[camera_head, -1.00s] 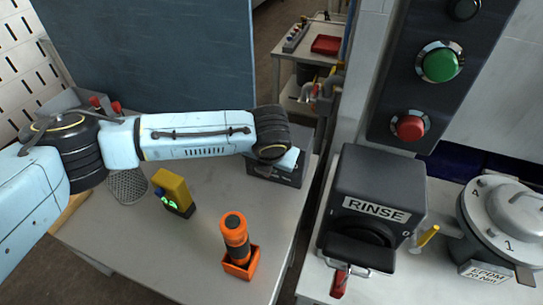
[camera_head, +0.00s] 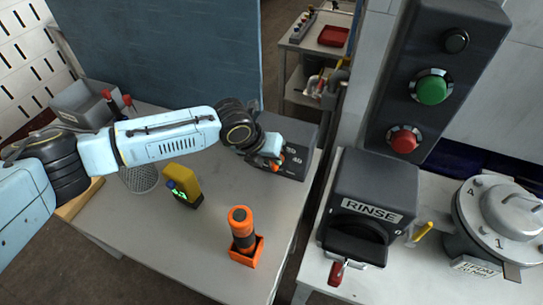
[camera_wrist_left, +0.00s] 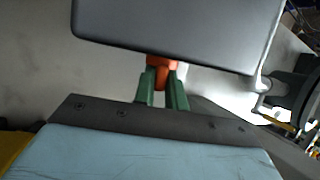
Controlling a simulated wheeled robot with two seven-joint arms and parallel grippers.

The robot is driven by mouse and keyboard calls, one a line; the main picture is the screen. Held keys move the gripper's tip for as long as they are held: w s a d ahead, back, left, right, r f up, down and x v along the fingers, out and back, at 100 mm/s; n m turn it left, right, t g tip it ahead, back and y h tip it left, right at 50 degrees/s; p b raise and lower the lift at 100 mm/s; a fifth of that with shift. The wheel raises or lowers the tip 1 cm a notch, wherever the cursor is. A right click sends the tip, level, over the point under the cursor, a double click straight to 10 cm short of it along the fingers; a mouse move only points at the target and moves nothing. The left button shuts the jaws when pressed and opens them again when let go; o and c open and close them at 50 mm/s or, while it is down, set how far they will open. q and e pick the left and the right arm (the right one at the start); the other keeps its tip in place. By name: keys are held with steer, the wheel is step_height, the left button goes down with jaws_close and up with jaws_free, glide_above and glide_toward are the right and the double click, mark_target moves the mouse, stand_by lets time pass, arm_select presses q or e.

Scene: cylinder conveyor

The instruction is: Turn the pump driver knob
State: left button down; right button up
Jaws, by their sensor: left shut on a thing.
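The pump driver is a dark grey box (camera_head: 292,130) at the back right of the grey table, with pale marks on its front. Its orange knob (camera_head: 279,160) sits low on that front, partly hidden by my left gripper (camera_head: 274,164). In the left wrist view, the box (camera_wrist_left: 180,30) fills the top. The green fingers of my left gripper (camera_wrist_left: 162,88) are shut on the orange knob (camera_wrist_left: 162,74), one on each side. My right gripper is in neither view.
A yellow meter (camera_head: 183,182) and an orange-black tool in an orange holder (camera_head: 246,252) stand on the table before my arm. A grey bin (camera_head: 84,104) is at the back left. The RINSE unit (camera_head: 378,185) stands on the right counter.

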arm_select(q)
steer(key=c, duration=1.4)
jaws_free()
steer(key=shift+c, duration=0.2)
steer(key=v, duration=1.3)
steer(key=shift+r+p, duration=0.15)
steer(key=shift+p, duration=0.15)
steer(key=shift+a, duration=0.1)
